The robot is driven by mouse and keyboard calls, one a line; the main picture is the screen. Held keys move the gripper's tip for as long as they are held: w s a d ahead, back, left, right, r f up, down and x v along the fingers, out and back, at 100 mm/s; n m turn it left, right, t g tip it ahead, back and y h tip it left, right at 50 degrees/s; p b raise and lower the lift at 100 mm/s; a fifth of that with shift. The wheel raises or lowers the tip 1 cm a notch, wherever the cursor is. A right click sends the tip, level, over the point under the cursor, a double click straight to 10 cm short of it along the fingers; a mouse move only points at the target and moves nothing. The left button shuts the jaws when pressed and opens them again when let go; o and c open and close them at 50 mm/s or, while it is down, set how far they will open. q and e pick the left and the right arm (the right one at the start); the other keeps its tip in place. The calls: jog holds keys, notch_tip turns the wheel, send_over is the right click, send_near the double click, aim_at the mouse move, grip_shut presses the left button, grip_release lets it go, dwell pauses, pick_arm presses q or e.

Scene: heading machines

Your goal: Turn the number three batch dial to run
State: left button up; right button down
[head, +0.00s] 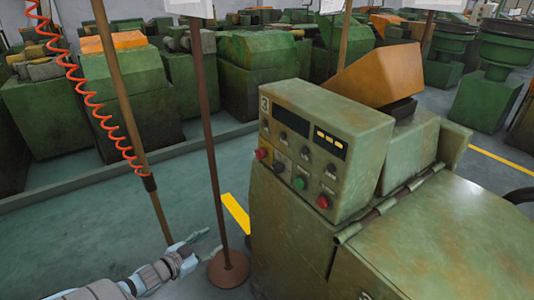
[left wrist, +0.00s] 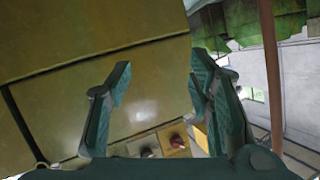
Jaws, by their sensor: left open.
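A green control box (head: 320,140) marked 3 stands on the machine at the centre of the head view. My left gripper (head: 211,242) is open and empty, low to the left of the machine, apart from the panel. My right gripper is out of view.
A red button (head: 261,153), a green button (head: 299,183) and another red button (head: 323,201) sit on the panel. A brown post on a round base (head: 229,268) stands close beside my left gripper. Another pole (head: 125,95) and a red coiled cable (head: 95,110) are further left.

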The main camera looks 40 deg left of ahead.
pick_arm(q)
jog(key=w+d+r+m+t+h+p, duration=0.2)
jog(key=w+r+h, duration=0.15)
jog(key=r, duration=0.85)
jog(key=m+t+h, duration=0.1)
jog(key=m+h, duration=0.1)
jog(key=h, duration=0.1)
send_near(274, 170)
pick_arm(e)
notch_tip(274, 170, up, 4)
pick_arm(q)
jog(key=b+x, duration=0.4)
jog(key=x, duration=0.5)
jog(key=shift+r, duration=0.15)
jog(key=shift+w+d+f, duration=0.1)
jog(key=shift+w+f, duration=0.1)
jog(key=shift+w, duration=0.1)
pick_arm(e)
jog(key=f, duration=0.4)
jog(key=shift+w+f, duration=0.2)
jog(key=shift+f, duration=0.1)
